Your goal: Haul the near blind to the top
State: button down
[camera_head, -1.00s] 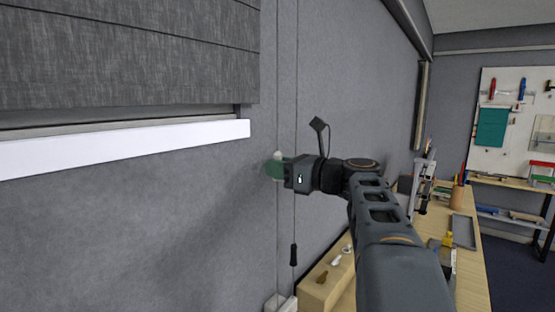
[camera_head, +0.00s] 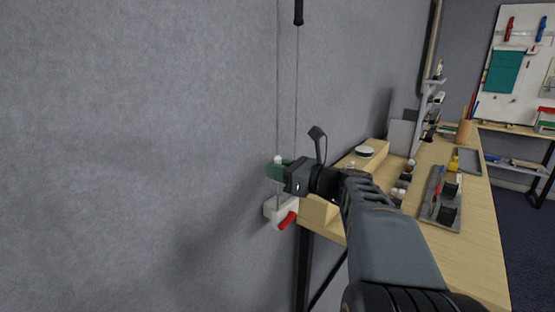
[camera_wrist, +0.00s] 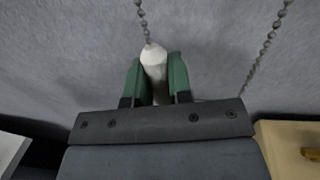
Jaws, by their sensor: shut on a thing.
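The near blind is out of the head view now. Its cord hangs along the grey wall as two strands. A white cord pull (camera_wrist: 154,62) sits between the green fingers of my gripper (camera_head: 279,171) in both views; my gripper (camera_wrist: 155,85) is shut on it. A beaded strand (camera_wrist: 143,22) runs up from the pull. A dark cord end (camera_head: 298,12) hangs on the other strand, high above my gripper. A white wall fitting with a red lever (camera_head: 287,220) is just below my gripper.
A long wooden bench (camera_head: 465,215) stands to the right, its near corner close to my gripper. It holds a grey tray (camera_head: 438,205) of tools and a pencil cup (camera_head: 464,130). The wall left of the cord is bare.

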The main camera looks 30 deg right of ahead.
jog(key=shift+f+b, duration=0.5)
jog(key=shift+f, duration=1.3)
jog(key=c, duration=1.1)
grip_release()
jog(key=shift+r, duration=0.1)
jog(key=shift+o, duration=0.2)
jog(key=shift+r, duration=0.1)
jog(key=shift+s+d, duration=0.35)
jog(key=shift+s, duration=0.05)
jog(key=v, duration=1.2)
jog(key=shift+s+d+p, duration=0.15)
jog(key=shift+s+p, duration=0.25)
jog(key=shift+p, duration=0.05)
